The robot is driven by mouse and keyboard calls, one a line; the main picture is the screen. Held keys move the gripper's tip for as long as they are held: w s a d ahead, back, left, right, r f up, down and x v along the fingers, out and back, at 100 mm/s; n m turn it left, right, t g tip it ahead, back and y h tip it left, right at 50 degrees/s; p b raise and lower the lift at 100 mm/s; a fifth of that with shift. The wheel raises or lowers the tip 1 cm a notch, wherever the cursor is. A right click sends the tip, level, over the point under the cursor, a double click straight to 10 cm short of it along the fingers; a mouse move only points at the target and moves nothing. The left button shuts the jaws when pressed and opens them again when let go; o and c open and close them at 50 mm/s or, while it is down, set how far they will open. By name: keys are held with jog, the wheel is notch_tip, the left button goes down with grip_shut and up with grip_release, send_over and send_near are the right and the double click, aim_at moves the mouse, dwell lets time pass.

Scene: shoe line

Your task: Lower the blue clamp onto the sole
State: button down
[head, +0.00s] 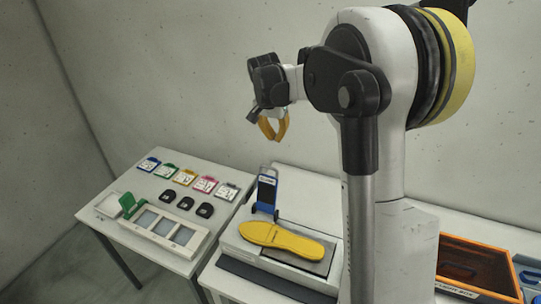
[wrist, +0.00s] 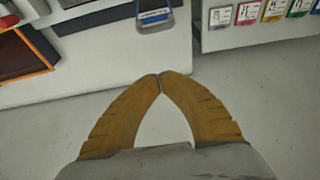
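The blue clamp (head: 266,193) stands raised at the back left of a light fixture in the head view, its dark face with a label upward. The yellow sole (head: 288,241) lies flat on the fixture's plate in front of it, and the clamp is not on it. In the wrist view the clamp (wrist: 155,17) shows at the top edge, partly cut off; the sole is not seen there. My gripper (head: 273,136) is high above the tables, apart from the clamp. In the wrist view its orange fingertips (wrist: 161,77) meet with nothing between them.
The left table (head: 190,213) holds several coloured cards, black pieces and a tray with a green clamp (head: 131,206). An orange-rimmed box (head: 478,268) stands at the right. My arm hides part of the bench. A gap separates the two tables.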

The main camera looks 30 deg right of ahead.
notch_tip(320, 180, down, 10)
jog(key=shift+s+a+r, duration=0.25)
jog(key=shift+s+a, duration=0.1)
jog(key=shift+a, duration=0.1)
dwell(0.5)
jog(key=shift+s+a+b, duration=0.1)
jog(key=shift+a+b, duration=0.05)
jog(key=shift+b, duration=0.15)
